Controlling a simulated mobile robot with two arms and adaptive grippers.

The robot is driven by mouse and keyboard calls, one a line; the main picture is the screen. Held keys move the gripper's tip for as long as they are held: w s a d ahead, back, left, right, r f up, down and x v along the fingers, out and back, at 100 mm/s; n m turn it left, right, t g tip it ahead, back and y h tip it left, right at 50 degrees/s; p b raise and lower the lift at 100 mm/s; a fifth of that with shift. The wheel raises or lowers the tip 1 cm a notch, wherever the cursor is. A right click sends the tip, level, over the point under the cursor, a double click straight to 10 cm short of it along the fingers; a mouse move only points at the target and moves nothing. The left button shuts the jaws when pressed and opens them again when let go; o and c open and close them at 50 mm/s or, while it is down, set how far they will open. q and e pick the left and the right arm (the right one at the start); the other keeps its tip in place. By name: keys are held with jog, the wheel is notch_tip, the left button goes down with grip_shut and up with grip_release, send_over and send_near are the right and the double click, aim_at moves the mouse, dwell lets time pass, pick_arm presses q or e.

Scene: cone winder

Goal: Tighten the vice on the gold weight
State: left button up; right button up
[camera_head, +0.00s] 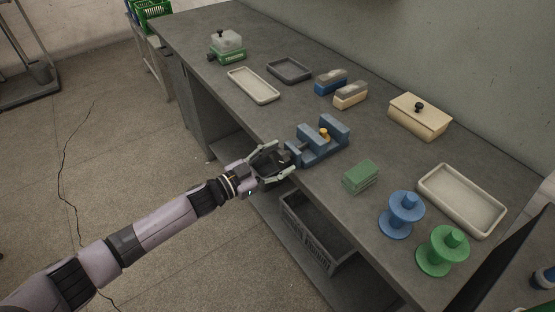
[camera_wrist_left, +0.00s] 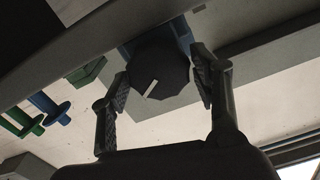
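The blue vice (camera_head: 335,131) stands near the front edge of the workbench. The small gold weight (camera_head: 323,132) sits between its jaws; I cannot tell whether both jaws touch it. My left gripper (camera_head: 284,159) is at the vice's front end, over the bench edge. In the left wrist view, the vice's dark, faceted knob (camera_wrist_left: 163,74) with a white mark lies between the fingers of the left gripper (camera_wrist_left: 161,68). The fingers are apart, with a narrow gap on each side of the knob. The weight is hidden in that view. My right gripper is not in view.
A green block stack (camera_head: 360,177), blue spool (camera_head: 401,214) and green spool (camera_head: 442,250) stand right of the vice. Cream tray (camera_head: 253,85), grey tray (camera_head: 289,70) and two brushes lie behind it. A grey crate (camera_head: 316,232) sits below the bench.

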pick_arm(q)
jog(key=c, duration=0.8)
jog(key=shift+m, duration=0.3)
jog(key=m+b, duration=0.1)
jog(key=m, duration=0.2)
jog(key=shift+s+d+f+m, duration=0.1)
jog(key=shift+m, duration=0.2)
jog(key=m+b, duration=0.1)
jog(key=m, duration=0.2)
jog(key=shift+m, duration=0.3)
jog(key=m, duration=0.2)
jog(key=m+b, duration=0.1)
jog(key=m, duration=0.1)
jog(key=shift+s+f+m, duration=0.1)
jog(key=shift+f+m, duration=0.1)
jog(key=shift+m, duration=0.1)
jog(key=shift+m+b, duration=0.65)
jog(key=shift+m, duration=0.85)
